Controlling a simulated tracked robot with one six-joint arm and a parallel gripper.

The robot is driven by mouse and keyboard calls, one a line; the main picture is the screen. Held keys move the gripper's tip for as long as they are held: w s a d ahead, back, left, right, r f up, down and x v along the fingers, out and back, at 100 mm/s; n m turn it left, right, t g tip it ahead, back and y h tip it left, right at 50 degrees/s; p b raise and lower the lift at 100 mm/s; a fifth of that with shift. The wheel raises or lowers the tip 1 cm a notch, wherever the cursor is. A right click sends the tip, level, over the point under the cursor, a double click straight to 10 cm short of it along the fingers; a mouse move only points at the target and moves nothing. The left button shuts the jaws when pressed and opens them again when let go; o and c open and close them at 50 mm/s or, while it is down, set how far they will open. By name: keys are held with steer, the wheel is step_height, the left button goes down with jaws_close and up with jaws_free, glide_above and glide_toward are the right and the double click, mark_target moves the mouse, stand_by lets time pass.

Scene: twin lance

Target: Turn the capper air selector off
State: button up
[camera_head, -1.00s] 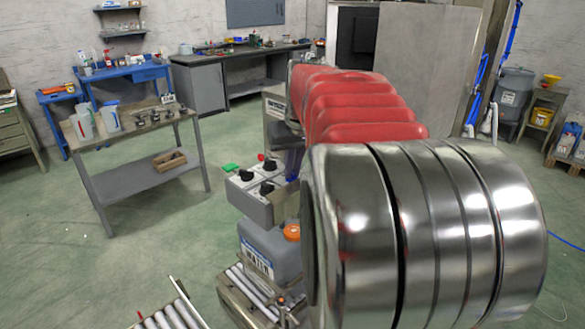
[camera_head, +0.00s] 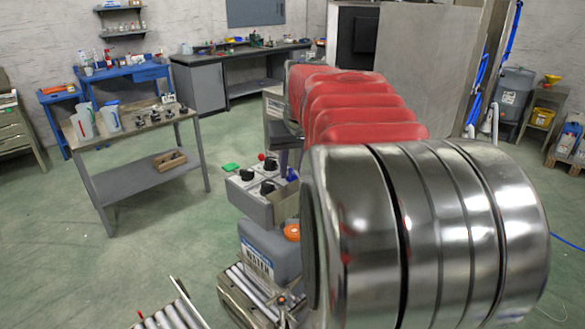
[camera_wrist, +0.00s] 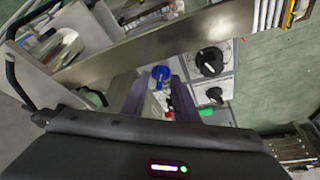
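A grey control box (camera_head: 250,206) with a light top panel stands left of my arm in the head view. Its top carries several black knobs (camera_head: 245,174), a red knob (camera_head: 261,157), a blue knob (camera_head: 292,174) and a green piece (camera_head: 230,166). In the wrist view the blue knob (camera_wrist: 160,73) shows between the tips of my gripper (camera_wrist: 160,80), whose two purplish fingers are apart. I cannot tell whether they touch it. Black knobs (camera_wrist: 210,61) lie to its right. The labels are unreadable, so I cannot tell which knob is the capper air selector.
A grey jug (camera_head: 270,250) with an orange cap stands below the box, by a roller conveyor (camera_head: 172,318). A metal rail (camera_wrist: 150,45) crosses the wrist view close beyond the fingers. A side table (camera_head: 140,130) stands at left, with open floor between.

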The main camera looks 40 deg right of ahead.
steer(key=shift+r, duration=0.1)
steer(key=v, duration=1.3)
steer(key=shift+s+r, duration=0.15)
steer(key=shift+s, duration=0.05)
steer(key=shift+s+a, duration=0.1)
